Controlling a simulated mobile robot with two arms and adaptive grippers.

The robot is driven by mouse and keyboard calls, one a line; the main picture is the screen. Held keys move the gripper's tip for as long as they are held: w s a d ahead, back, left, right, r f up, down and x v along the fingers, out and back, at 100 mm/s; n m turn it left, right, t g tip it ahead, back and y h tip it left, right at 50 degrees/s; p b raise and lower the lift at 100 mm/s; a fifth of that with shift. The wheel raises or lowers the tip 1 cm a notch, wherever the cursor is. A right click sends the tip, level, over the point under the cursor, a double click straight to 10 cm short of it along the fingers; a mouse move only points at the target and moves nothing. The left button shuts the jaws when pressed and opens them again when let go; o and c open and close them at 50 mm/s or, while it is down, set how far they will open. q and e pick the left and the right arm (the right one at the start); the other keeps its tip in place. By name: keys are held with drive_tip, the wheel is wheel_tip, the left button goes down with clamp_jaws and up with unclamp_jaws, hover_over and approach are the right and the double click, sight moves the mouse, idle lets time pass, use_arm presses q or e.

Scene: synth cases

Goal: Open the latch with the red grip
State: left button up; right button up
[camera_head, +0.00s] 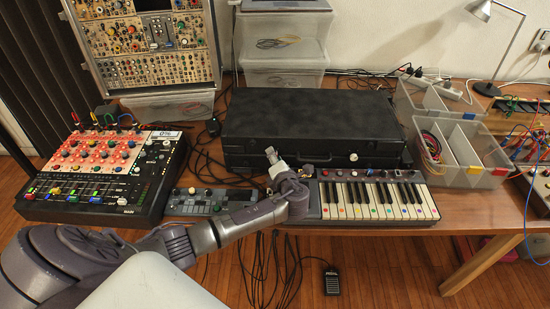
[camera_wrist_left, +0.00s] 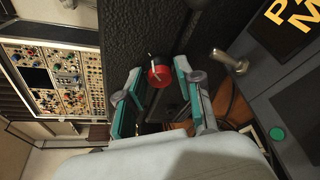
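A closed black textured case (camera_head: 312,118) lies on the desk, and its dark side also fills the upper middle of the left wrist view (camera_wrist_left: 133,38). The latch with the red grip (camera_wrist_left: 160,76) is on this side. It shows between the tips of my left gripper (camera_wrist_left: 157,88), whose teal-edged fingers stand apart with a gap on both sides of the grip. In the head view my left gripper (camera_head: 275,162) is at the case's front, left of its middle, and the red grip cannot be made out there. My right gripper is not in view.
A small keyboard (camera_head: 375,200) lies in front of the case. A mixer with a red panel (camera_head: 105,170) stands at the left, and a small control box (camera_head: 205,203) lies near my left arm. Clear bins (camera_head: 465,150) stand at the right. A metal toggle (camera_wrist_left: 230,62) shows close to the gripper.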

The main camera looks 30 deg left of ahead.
use_arm(q)
clamp_jaws()
drive_tip(key=shift+s+a+n+t+h+p, duration=0.1)
drive_tip(key=shift+n+t+h+p, duration=0.75)
drive_tip(key=shift+n, duration=1.3)
drive_tip(key=shift+s+a+n+t+h+p, duration=0.1)
drive_tip(key=shift+n+t+h+p, duration=0.3)
drive_tip(key=shift+n+h, duration=1.4)
drive_tip(key=shift+s+a+n+t+h+p, duration=0.1)
drive_tip(key=shift+n+t+h+p, duration=0.5)
drive_tip(key=shift+n, duration=1.95)
drive_tip(key=shift+w, duration=0.1)
drive_tip(key=shift+o, duration=2.2)
unclamp_jaws()
